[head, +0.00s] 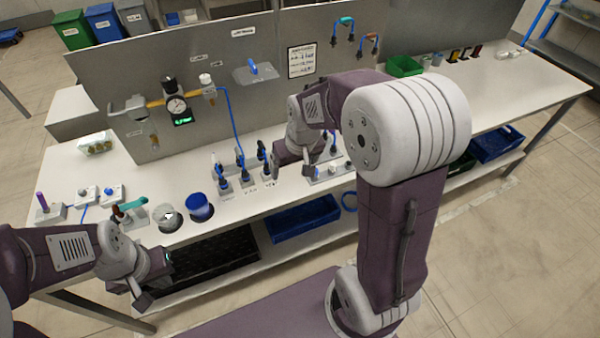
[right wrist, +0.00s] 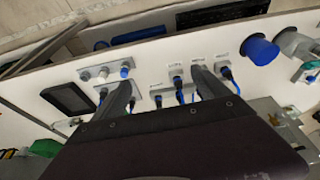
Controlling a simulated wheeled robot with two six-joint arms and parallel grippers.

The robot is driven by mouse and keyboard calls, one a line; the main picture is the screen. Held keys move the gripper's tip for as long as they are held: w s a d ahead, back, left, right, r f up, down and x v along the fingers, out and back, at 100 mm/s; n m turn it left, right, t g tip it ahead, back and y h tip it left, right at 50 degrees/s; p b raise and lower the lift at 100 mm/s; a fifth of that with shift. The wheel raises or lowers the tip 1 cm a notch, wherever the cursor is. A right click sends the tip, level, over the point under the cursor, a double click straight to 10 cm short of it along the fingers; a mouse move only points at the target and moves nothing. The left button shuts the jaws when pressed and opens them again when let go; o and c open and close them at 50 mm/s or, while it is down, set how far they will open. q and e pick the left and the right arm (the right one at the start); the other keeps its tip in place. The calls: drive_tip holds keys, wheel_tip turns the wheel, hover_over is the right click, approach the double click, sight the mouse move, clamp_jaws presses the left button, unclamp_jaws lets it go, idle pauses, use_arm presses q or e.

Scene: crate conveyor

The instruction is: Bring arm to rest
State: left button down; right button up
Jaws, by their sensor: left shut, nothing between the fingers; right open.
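My left gripper (head: 142,296) hangs at the lower left of the head view, in front of the bench's near edge. It is shut and empty. My right gripper (head: 305,172) is above the middle of the bench in the head view, pointing down and partly hidden by its own wrist. In the right wrist view its two dark fingers (right wrist: 163,85) are spread apart, with nothing held between them. Blue-cabled connectors in grey blocks (right wrist: 178,85) show below and between the fingers. I cannot tell whether the fingers touch any of them.
A grey panel (head: 160,70) with a gauge (head: 177,108) stands behind. A blue bin (head: 303,219) sits on the lower shelf. Floor in front is clear.

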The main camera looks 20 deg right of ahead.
drive_tip(key=shift+w+f, duration=0.1)
idle(0.6)
drive_tip(key=s+a+f+g, duration=0.1)
drive_tip(key=s+f, duration=0.2)
drive_tip(key=s, duration=0.3)
drive_tip(key=s+a+f+g, duration=0.1)
drive_tip(key=s+f, duration=0.2)
drive_tip(key=s, duration=0.4)
drive_tip(key=shift+s, duration=0.2)
drive_tip(key=shift+a, duration=0.15)
drive_tip(key=shift+s, duration=0.1)
idle(0.5)
